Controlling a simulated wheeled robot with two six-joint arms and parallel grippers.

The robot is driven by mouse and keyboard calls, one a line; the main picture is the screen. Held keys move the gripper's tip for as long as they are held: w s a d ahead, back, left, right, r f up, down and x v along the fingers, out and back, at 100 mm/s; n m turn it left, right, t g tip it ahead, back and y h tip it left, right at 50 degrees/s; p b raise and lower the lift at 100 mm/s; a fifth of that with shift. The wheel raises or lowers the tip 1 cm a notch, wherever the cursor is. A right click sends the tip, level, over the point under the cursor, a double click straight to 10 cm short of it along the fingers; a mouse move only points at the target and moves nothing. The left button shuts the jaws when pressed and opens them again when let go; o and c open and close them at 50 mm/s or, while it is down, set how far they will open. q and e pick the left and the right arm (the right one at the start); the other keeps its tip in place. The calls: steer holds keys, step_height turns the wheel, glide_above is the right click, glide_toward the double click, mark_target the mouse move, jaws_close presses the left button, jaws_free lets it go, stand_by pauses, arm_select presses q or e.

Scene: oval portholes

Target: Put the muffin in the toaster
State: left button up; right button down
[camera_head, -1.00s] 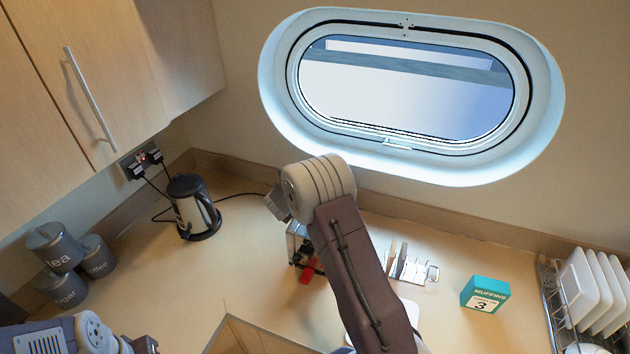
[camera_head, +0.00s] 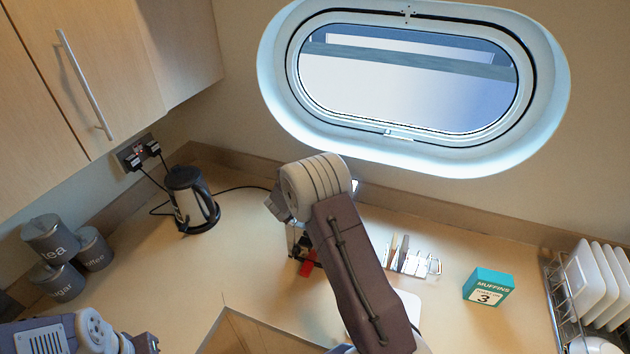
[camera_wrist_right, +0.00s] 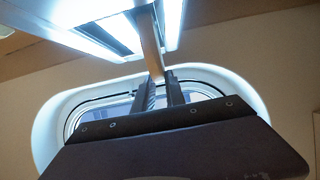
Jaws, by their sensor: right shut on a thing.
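In the right wrist view my right gripper (camera_wrist_right: 160,92) is shut on a thin tan piece, which looks like the muffin (camera_wrist_right: 151,48). Its far end reaches between bright shiny panels that look like the toaster (camera_wrist_right: 88,40); I cannot tell how deep it sits in the slot.
A kettle (camera_head: 190,200) stands left of the toaster. A small rack (camera_head: 414,263) with slices and a teal muffins box (camera_head: 488,287) are to the right, then a dish rack (camera_head: 563,318). Grey canisters (camera_head: 52,240) stand at left. A red part (camera_head: 306,268) shows beside my arm.

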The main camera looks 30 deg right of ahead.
steer(key=shift+f+b, duration=1.3)
steer(key=shift+f, duration=0.8)
steer(key=c, duration=1.3)
jaws_free()
steer(key=shift+r, duration=0.1)
step_height(320, 180, up, 7)
steer(key=p, duration=0.7)
